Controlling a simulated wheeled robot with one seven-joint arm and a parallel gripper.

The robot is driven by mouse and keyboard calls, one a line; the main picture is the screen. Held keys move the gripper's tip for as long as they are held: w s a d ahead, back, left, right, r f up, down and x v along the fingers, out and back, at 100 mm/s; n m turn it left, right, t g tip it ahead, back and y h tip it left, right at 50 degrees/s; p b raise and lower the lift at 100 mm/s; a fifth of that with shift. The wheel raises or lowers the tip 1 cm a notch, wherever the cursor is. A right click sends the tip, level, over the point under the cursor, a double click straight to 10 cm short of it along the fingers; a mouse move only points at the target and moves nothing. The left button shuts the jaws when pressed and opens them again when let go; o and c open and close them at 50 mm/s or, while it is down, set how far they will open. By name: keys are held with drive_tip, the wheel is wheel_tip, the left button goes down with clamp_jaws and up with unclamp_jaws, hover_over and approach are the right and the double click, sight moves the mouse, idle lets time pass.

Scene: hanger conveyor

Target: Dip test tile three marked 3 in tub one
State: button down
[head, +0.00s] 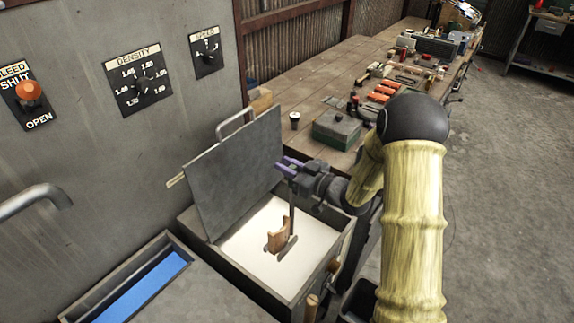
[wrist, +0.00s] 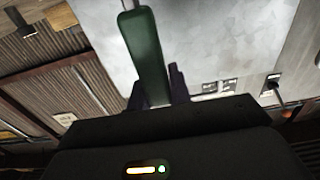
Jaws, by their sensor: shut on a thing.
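My gripper (head: 287,165) is shut on a tool with a green handle (wrist: 150,60), which stands between the dark fingers in the wrist view. In the head view a thin dark shaft (head: 292,208) runs down from the gripper. At its lower end are grey metal parts and a tan-brown curved tile (head: 279,232). I cannot read a mark on the tile. The tile hangs over a square grey tub (head: 336,250) of off-white liquid (head: 246,240). I cannot tell whether its lower edge touches the liquid. No tub number is readable.
The tub's grey lid (head: 235,170) stands raised on the left. A blue-bottomed trough (head: 145,290) lies at the lower left. A grey panel with dials and a red-orange knob (head: 29,92) rises behind. A workbench (head: 320,75) carries a green box (head: 337,129) and several tools.

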wheel_tip(320, 180, down, 12)
drive_tip(key=b, duration=1)
drive_tip(key=shift+f, duration=0.25)
idle(2.8)
wheel_tip(320, 180, up, 16)
drive_tip(key=p, duration=1)
idle(0.6)
drive_tip(key=shift+f, duration=0.1)
idle(1.0)
